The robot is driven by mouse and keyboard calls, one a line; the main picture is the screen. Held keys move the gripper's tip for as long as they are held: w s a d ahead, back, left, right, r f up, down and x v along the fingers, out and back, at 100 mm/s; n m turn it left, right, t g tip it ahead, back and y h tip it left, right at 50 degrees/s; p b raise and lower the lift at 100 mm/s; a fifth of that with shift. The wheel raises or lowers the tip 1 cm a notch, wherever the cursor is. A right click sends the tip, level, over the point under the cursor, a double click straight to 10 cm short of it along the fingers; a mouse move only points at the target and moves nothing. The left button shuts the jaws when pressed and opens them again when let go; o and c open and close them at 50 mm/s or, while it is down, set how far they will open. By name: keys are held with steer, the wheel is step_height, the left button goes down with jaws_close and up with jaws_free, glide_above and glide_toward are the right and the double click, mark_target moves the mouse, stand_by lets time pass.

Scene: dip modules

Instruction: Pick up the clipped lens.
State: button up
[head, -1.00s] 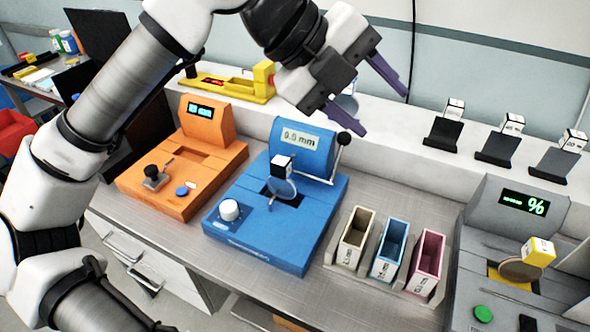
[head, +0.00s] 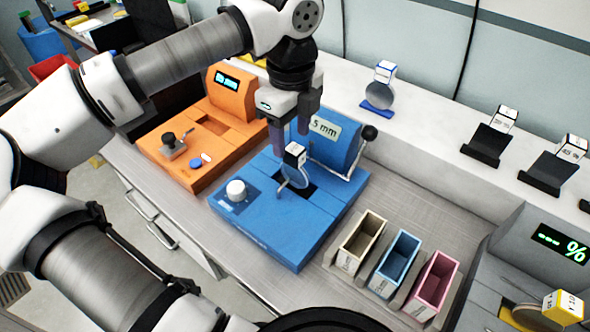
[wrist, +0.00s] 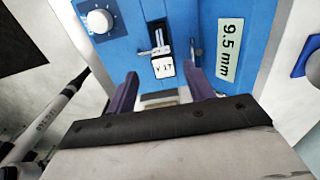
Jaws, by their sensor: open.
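A clear round lens (head: 293,186) with a white block clip (head: 294,155) on its top edge stands in the dark slot of the blue gauge (head: 255,245). The clip's black-edged, lettered top faces me in the wrist view (wrist: 163,67). My gripper (head: 290,140) is open and empty, pointing down just above and behind the clip in the head view. In the wrist view its two purple fingers (wrist: 161,80) are spread, one on each side of the clip's near end, and do not touch it. Whether they reach the clip's height is unclear.
The gauge's upright housing, with a 9.5 mm display (wrist: 229,52), and its black-knobbed lever (head: 369,132) stand close to my gripper. An orange machine (head: 195,150) is left. Beige, blue and pink bins (head: 436,284) stand right. Another lens (head: 380,95) stands on the shelf.

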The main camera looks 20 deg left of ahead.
mark_target(295, 160)
steer(key=shift+w+d+f+p, duration=0.15)
steer(key=shift+f+p, duration=0.5)
steer(key=shift+f, duration=1.2)
steer(key=shift+d+f+p, duration=0.1)
steer(key=shift+f+p, duration=0.5)
steer(key=shift+f, duration=1.25)
steer(key=shift+c, duration=0.2)
steer(key=shift+r, duration=0.1)
jaws_close()
